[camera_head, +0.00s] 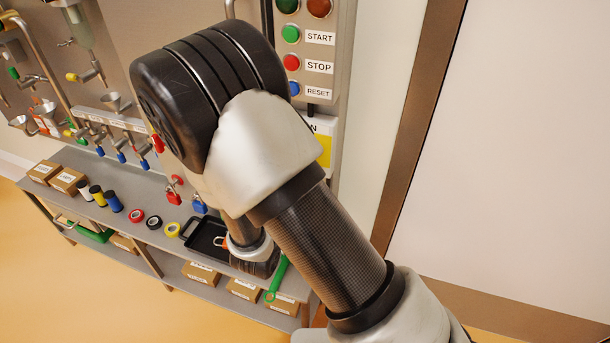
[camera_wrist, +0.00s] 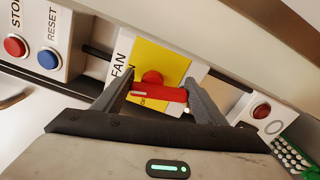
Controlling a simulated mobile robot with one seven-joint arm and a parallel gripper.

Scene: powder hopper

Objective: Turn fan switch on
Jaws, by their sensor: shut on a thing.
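The fan switch is a red rotary handle (camera_wrist: 160,95) on a yellow plate (camera_wrist: 166,62) beside a white label reading FAN (camera_wrist: 122,62) in the wrist view. My gripper (camera_wrist: 158,90) has one finger at each end of the red handle and is shut on it. The handle lies roughly crosswise between the fingers. In the head view my arm hides the gripper and the handle. Only the edge of the yellow plate (camera_head: 324,150) and the end of its label show there.
A button box (camera_head: 305,50) with START, STOP and RESET buttons is above the switch in the head view. A red button (camera_wrist: 262,110) is on the switch's right in the wrist view. A bench (camera_head: 120,215) holds tapes, boxes, padlocks and a black tray (camera_head: 205,238).

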